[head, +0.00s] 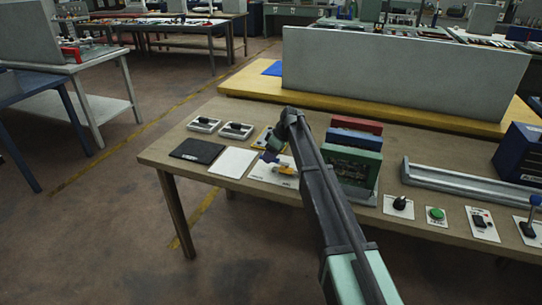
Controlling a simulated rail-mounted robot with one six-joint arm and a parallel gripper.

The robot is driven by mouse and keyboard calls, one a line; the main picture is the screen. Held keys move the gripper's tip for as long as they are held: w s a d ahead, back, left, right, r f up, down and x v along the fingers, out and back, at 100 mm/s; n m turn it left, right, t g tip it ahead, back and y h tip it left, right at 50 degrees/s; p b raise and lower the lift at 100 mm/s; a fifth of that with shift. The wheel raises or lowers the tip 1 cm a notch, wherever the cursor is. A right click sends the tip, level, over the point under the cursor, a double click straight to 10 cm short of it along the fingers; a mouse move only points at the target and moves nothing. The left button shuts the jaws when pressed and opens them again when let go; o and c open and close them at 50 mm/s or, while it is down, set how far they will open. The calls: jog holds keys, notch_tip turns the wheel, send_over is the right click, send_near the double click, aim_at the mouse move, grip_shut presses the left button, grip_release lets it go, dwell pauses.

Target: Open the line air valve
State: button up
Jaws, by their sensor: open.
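A small valve with a yellow-orange part (284,169) sits on a white plate (262,174) near the front edge of the wooden bench. I take it to be the line air valve; its handle position is too small to tell. My gripper (270,155) is just above and to the left of the yellow-orange part, at the end of my dark arm that reaches in from the bottom right. It is open and I see nothing between its fingers. Whether it touches the valve I cannot tell. My arm hides some of the bench right of the valve.
A black pad (197,151) and a white sheet (232,162) lie left of the valve. Two switch boxes (236,131) are behind them. Upright red, blue and green modules (351,166) stand to the right. Further right are a black knob (399,203), green button (436,214) and lever (530,226).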

jog(key=p+v, duration=0.9)
jog(key=v, duration=0.2)
jog(key=shift+p, duration=0.4)
jog(key=shift+f, duration=0.1)
